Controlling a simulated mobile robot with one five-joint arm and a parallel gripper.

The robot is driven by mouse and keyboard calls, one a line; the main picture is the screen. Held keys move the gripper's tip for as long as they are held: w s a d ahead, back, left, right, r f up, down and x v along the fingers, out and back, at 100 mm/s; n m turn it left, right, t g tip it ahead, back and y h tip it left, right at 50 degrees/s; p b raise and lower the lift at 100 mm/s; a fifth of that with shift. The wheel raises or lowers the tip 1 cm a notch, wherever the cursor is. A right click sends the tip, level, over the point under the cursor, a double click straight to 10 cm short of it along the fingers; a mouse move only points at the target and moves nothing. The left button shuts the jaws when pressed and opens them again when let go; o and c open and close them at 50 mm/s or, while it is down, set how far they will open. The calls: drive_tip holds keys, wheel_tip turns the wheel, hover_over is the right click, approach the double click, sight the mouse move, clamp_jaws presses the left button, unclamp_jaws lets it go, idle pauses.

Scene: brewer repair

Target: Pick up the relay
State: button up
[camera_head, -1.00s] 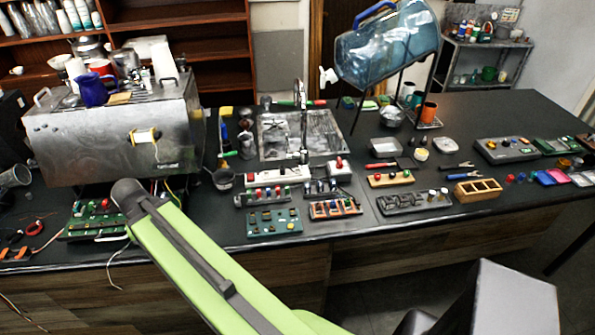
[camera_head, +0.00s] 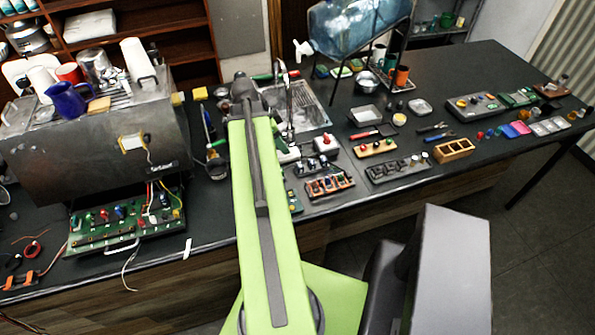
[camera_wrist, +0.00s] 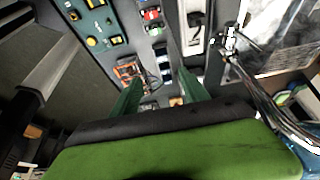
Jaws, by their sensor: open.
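I cannot tell for sure which small part is the relay. Several boards with small coloured parts lie on the black counter (camera_head: 215,225). An orange-framed board (camera_head: 330,187) sits right of my arm; it seems to show in the wrist view too (camera_wrist: 130,70). A teal board with yellow parts (camera_wrist: 97,28) is at the wrist view's upper left; my arm mostly hides it in the head view. My gripper (camera_wrist: 158,88) is open, its two green fingers apart with nothing held between them. In the head view, my arm's dark end is between brewer and sink; the fingers are not clearly seen.
The steel brewer (camera_head: 100,150) stands at left, with a green circuit board (camera_head: 125,228) and loose wires before it. The sink (camera_head: 305,108) with its tap is behind my arm. A blue water tank (camera_head: 355,25) stands at the back. A wooden divided box (camera_head: 454,150) is at right.

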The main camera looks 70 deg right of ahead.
drive_tip(key=b, duration=0.8)
hover_over(298, 165)
drive_tip(key=w+a, duration=0.2)
wheel_tip(298, 165, down, 10)
drive_tip(key=r, duration=0.1)
drive_tip(key=b+x, duration=0.2)
drive_tip(key=x, duration=0.1)
drive_tip(key=b+x, duration=0.3)
drive_tip(key=shift+w+d, duration=0.1)
drive_tip(key=shift+d, duration=0.15)
drive_tip(key=shift+r, duration=0.25)
clamp_jaws()
